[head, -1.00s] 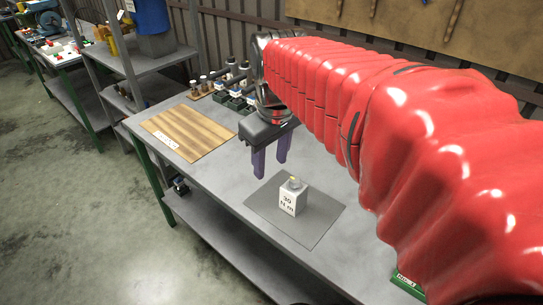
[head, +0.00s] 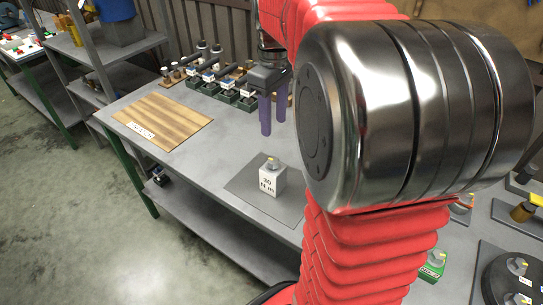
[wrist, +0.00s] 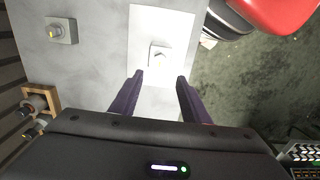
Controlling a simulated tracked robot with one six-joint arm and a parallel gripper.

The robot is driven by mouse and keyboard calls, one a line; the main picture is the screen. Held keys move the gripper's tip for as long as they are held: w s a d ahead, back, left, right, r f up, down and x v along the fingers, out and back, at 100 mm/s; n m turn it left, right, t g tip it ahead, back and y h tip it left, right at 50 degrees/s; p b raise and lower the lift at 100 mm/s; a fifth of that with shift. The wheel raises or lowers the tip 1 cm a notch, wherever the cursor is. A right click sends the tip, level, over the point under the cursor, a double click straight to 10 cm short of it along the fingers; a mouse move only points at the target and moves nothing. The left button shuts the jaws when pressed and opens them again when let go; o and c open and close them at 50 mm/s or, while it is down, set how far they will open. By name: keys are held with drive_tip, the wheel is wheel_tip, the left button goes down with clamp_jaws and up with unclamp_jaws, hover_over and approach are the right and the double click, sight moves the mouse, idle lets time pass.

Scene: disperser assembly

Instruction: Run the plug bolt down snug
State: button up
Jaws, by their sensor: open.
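A white block (head: 267,182) marked "30 N m" stands on a grey mat (head: 246,175). A metal bolt with a yellow mark (head: 271,163) stands upright on its top. The block also shows in the wrist view (wrist: 153,63), just ahead of my fingertips. My gripper (head: 273,128) has two purple fingers, pointing down and open, above and behind the block in the head view. In the wrist view my gripper (wrist: 160,77) is empty, with the bolt (wrist: 159,55) about in line with the gap. Nothing touches the block. I cannot tell how far the bolt is seated.
A wooden board (head: 165,120) lies at the left of the bench. Several small dark bins (head: 228,95) stand at the back. A green block (head: 433,266) and a dark round base (head: 515,280) are at the right. My arm covers much of the right side.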

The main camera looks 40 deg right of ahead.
sight(273, 162)
wheel_tip(273, 162, down, 14)
drive_tip(key=shift+r, duration=0.15)
idle(0.5)
drive_tip(key=c, duration=1.1)
